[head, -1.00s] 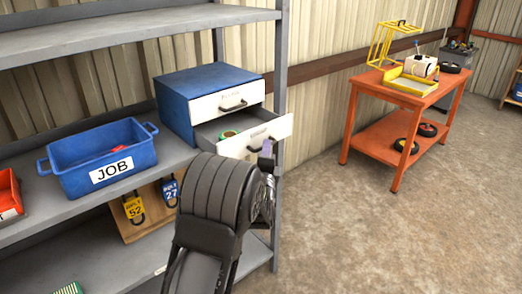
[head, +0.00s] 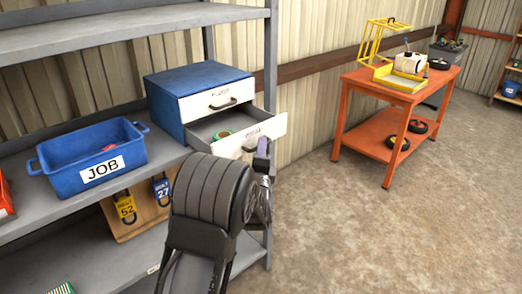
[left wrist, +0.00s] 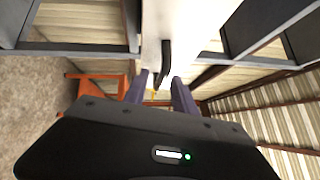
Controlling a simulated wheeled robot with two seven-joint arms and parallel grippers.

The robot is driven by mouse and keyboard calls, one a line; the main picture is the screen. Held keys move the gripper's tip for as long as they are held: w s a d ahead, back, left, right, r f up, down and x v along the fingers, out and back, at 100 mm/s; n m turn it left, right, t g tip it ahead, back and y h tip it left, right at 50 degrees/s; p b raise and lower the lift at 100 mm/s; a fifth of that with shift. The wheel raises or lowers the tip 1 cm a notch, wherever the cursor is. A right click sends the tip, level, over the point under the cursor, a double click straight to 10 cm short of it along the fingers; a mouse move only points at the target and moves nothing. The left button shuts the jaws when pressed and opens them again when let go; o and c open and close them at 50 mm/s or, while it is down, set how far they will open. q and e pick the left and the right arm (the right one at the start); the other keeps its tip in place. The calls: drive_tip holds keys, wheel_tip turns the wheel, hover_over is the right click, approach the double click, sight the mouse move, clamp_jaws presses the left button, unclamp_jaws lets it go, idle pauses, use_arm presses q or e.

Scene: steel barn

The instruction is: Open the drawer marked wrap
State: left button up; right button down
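A blue drawer cabinet (head: 205,78) with white fronts stands on the shelf. Its upper drawer (head: 222,98) is shut. My right gripper is out of view.
A blue bin marked JOB (head: 88,160) stands left of the cabinet. Belts on a wooden board (head: 145,212) are below. A shelf post (head: 271,60) rises close to the open drawer. An orange table (head: 350,78) stands at right; the floor between is clear.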

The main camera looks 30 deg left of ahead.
use_arm(q)
drive_tip(key=b+v, duration=0.1)
drive_tip(key=v, duration=0.7)
drive_tip(key=shift+w, duration=0.1)
idle(0.5)
